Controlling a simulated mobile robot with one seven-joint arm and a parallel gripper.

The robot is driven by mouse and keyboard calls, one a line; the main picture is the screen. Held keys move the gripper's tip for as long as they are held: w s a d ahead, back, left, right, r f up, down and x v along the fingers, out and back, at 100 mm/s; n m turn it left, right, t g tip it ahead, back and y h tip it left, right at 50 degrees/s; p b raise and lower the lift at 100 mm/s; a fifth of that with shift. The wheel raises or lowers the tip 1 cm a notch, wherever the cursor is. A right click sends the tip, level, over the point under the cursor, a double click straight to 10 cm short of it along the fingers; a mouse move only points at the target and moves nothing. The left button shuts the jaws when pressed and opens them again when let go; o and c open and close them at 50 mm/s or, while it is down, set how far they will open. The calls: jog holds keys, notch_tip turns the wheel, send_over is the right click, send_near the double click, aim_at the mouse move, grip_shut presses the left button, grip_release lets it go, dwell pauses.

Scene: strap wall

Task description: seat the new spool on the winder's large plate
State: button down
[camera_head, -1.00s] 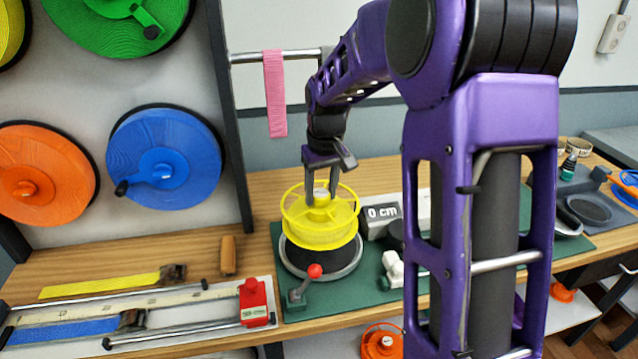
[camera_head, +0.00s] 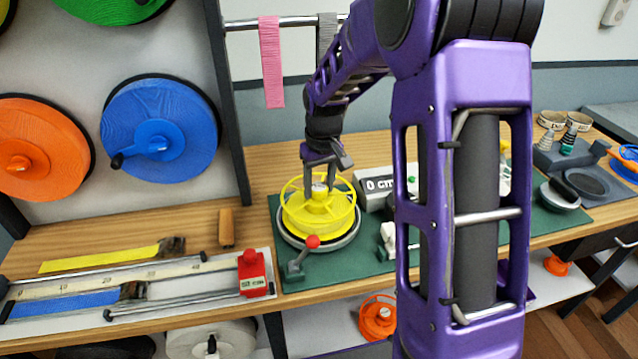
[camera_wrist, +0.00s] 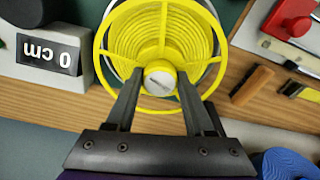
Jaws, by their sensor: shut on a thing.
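The yellow spool (camera_head: 320,219) is over the winder's large round plate (camera_head: 290,240), whose grey rim shows around and below it. The spool looks level and very low, with no clear gap under it. I cannot tell whether it is fully down. My gripper (camera_head: 319,187) points down and is shut on the spool's central hub. In the wrist view, the two fingers (camera_wrist: 158,85) sit on either side of the hub, and the yellow spool (camera_wrist: 190,30) with its spoked rim fills the upper middle. The spool hides most of the plate.
The winder's crank with a red knob (camera_head: 312,241) sticks out in front. A "0 cm" block (camera_head: 378,188) stands close on the right. A measuring rail with a red stop (camera_head: 251,272) lies to the left. Wall spools, including a blue one (camera_head: 165,125), hang at left.

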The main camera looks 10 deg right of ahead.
jog(key=shift+f, duration=0.3)
jog(key=shift+c, duration=1)
grip_release()
jog(key=shift+f, duration=0.1)
